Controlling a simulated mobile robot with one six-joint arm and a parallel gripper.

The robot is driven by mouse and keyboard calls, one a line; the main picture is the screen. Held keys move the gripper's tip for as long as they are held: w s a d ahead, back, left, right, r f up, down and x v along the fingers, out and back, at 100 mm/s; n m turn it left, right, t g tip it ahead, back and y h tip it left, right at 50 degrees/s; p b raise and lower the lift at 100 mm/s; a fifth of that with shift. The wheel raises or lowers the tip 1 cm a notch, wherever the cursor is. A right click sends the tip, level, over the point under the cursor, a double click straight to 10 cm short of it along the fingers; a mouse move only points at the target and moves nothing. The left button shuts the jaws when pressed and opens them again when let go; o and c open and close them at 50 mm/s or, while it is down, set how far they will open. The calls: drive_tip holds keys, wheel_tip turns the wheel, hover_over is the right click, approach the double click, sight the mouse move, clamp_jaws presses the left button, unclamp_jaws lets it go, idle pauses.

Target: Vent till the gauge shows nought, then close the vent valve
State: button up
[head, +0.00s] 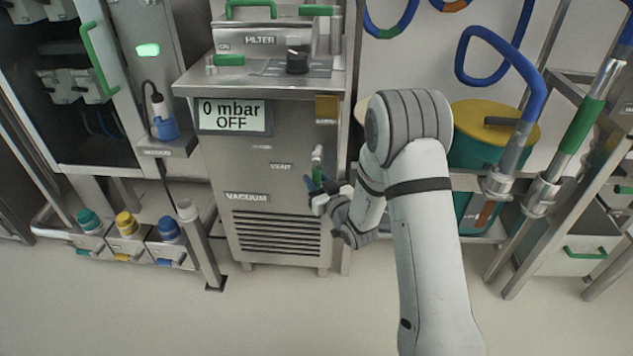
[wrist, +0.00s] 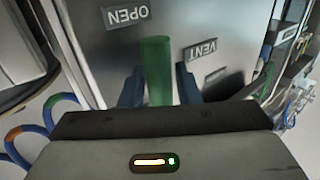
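The display (head: 232,116) on the steel vacuum unit reads "0 mbar OFF". The vent valve's green handle (head: 317,170) is on the unit's front, right of the VENT label (head: 281,167). It looks roughly upright in the head view. In the wrist view the green handle (wrist: 157,68) stands between my gripper's two blue fingers (wrist: 160,88). A narrow gap shows on its right side, so the fingers look open around it. My gripper (head: 322,186) is low at the handle. In the wrist view the OPEN label (wrist: 124,15) and VENT label (wrist: 200,50) appear upside down.
A black knob (head: 297,62) and the filter box (head: 262,38) are on top of the unit. A teal drum with a yellow lid (head: 495,122) stands behind my arm on the right. Blue hoses (head: 487,35) hang at upper right. The floor in front is clear.

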drive_tip(key=shift+c, duration=0.6)
clamp_jaws()
drive_tip(key=shift+w+d+f, duration=0.1)
drive_tip(key=shift+f, duration=0.05)
